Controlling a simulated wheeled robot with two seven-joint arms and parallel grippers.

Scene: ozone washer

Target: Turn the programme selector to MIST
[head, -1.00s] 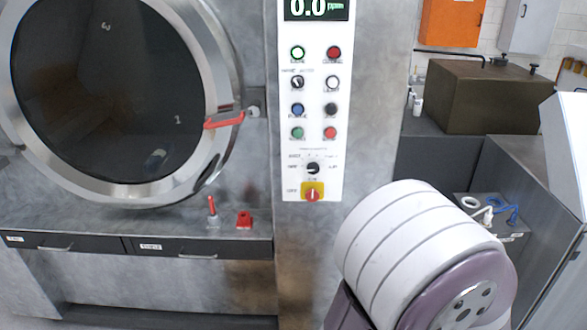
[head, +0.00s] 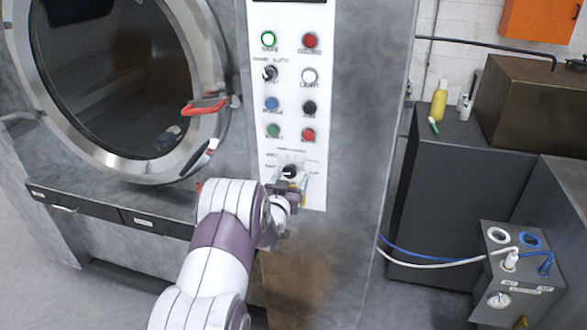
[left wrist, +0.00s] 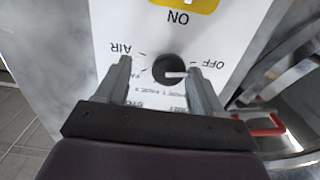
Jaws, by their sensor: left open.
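The programme selector is a small black knob (head: 289,171) low on the white control panel (head: 262,150). In the left wrist view the knob (left wrist: 165,66) appears with the panel upside down, its white pointer towards the right, near the OFF label; AIR is on the left. Whether it points exactly at a mark is unclear. The lower labels are partly hidden or too small to read, and I cannot make out MIST. My left gripper (head: 290,184) is open, with its fingers (left wrist: 160,68) on either side of the knob; contact cannot be told. My right gripper is not in view.
Buttons and a small switch (head: 270,73) sit above the selector. A yellow plate (left wrist: 184,4) lies close to it. The round door (head: 185,160) with its red handle (head: 207,105) is left of the panel. A grey box with hoses (head: 515,275) stands lower right.

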